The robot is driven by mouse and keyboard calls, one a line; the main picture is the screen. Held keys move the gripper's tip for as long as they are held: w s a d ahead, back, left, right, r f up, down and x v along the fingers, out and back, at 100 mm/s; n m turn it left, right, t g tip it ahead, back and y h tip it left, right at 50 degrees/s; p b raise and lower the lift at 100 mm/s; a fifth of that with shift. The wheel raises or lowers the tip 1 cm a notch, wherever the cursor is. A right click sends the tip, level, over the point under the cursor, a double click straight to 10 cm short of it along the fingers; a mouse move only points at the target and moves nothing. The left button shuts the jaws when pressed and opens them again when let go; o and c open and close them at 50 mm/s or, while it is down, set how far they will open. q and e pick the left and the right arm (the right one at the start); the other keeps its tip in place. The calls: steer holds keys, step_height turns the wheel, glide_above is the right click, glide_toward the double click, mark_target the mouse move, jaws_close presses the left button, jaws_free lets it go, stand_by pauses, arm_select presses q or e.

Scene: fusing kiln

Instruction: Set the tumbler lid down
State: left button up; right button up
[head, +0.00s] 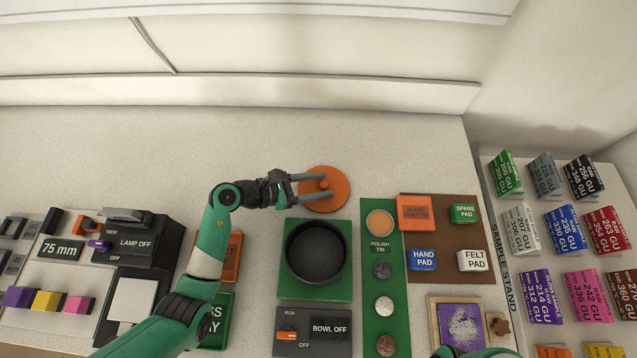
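The tumbler lid is a round orange disc (338,203) with a small knob, behind the round black bowl (315,250). It looks flat on the pale counter. My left gripper (328,186) reaches over the lid from the left. Its two grey fingers are spread apart, one on each side of the knob, with a gap that looks wider than the knob. The bowl is open at the top and sits on a green base. My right gripper is out of view; only a bit of my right arm shows at the bottom edge.
A green strip (371,334) with a polish tin and several round pieces stands right of the bowl. Beyond it is a brown board (445,268) with pads. A lamp control box (140,243) is at left. The counter behind the lid is clear.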

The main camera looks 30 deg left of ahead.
arm_select(q)
steer(key=shift+r, duration=0.1)
steer(key=shift+s+a+r, duration=0.15)
steer(key=shift+r, duration=0.1)
steer(key=p+v, duration=0.3)
steer(key=v, duration=0.7)
steer(key=shift+s+a, duration=0.1)
steer(key=shift+a, duration=0.15)
steer(key=shift+s+a+r, duration=0.15)
steer(key=shift+s+a, duration=0.1)
steer(key=shift+s, duration=0.15)
